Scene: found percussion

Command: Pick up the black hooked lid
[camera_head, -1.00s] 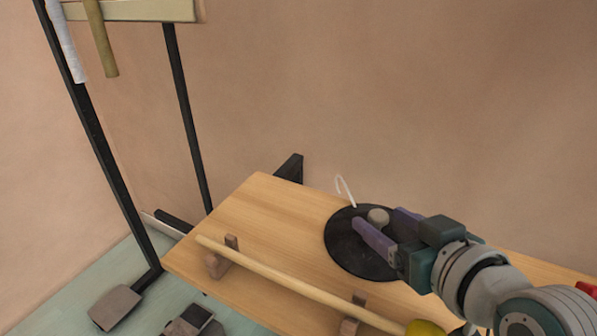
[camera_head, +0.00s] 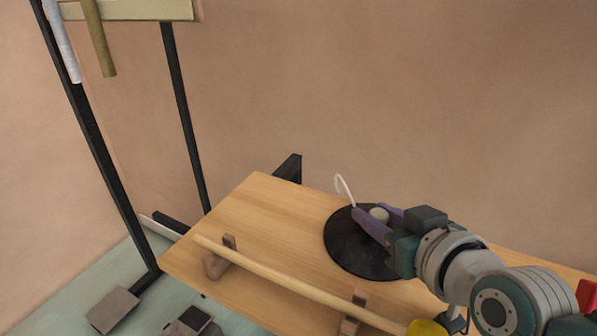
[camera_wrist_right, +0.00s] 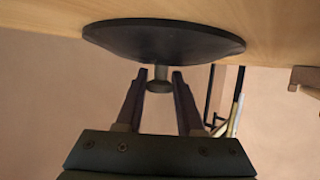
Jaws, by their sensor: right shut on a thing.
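The right wrist view shows the lid (camera_wrist_right: 165,42) and the knob (camera_wrist_right: 159,82) between the two fingers. My left gripper is not in view.
A black-legged frame (camera_head: 112,185) with hanging tubes stands at the left.

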